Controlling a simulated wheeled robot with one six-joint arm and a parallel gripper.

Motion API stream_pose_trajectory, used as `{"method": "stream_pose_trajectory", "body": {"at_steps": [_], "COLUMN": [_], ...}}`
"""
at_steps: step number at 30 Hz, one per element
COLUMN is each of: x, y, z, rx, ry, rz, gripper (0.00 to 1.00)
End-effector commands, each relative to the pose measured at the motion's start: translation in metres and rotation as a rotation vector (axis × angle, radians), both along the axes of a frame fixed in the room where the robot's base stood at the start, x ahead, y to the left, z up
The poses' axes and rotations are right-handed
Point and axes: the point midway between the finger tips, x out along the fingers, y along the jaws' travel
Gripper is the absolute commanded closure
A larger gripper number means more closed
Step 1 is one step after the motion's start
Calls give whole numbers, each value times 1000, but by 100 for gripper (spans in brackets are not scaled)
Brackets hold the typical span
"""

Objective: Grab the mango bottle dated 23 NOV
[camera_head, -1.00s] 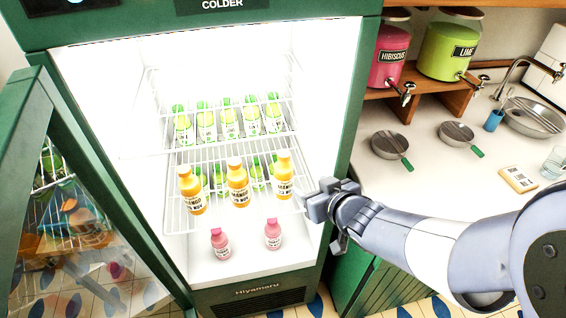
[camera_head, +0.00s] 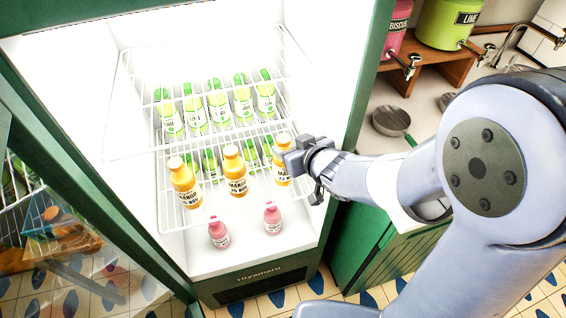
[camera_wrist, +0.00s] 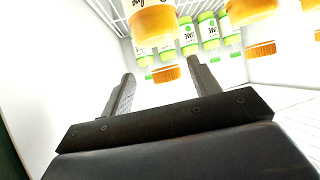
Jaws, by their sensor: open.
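Three orange mango bottles stand upright in a row at the front of the lower wire shelf: left (camera_head: 184,182), middle (camera_head: 235,171) and right (camera_head: 281,160). Their labels read MANGO with a NOV date, but I cannot read the day numbers surely. My gripper (camera_head: 302,172) is open and empty, close beside the right bottle, its jaws pointing left into the fridge. In the wrist view the bottles appear upside down. One orange bottle (camera_wrist: 155,22) and its cap line up beyond the gap between my gripper's fingers (camera_wrist: 160,88).
Several lime bottles (camera_head: 218,100) stand on the upper shelf, with more green ones behind the mango row. Two pink bottles (camera_head: 219,233) (camera_head: 272,218) stand on the fridge floor. The open glass door (camera_head: 60,230) is at left; the fridge's green right frame (camera_head: 362,100) is near my arm.

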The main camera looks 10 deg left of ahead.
Motion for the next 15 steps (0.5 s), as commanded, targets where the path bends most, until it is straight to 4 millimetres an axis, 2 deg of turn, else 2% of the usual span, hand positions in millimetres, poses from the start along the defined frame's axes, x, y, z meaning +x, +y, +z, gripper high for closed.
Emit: {"method": "stream_pose_trajectory", "body": {"at_steps": [5,15], "x": [5,26], "y": [6,33], "z": [-4,-23], "rx": [1,0], "ry": [1,2], "rz": [0,0], "gripper": [42,42]}}
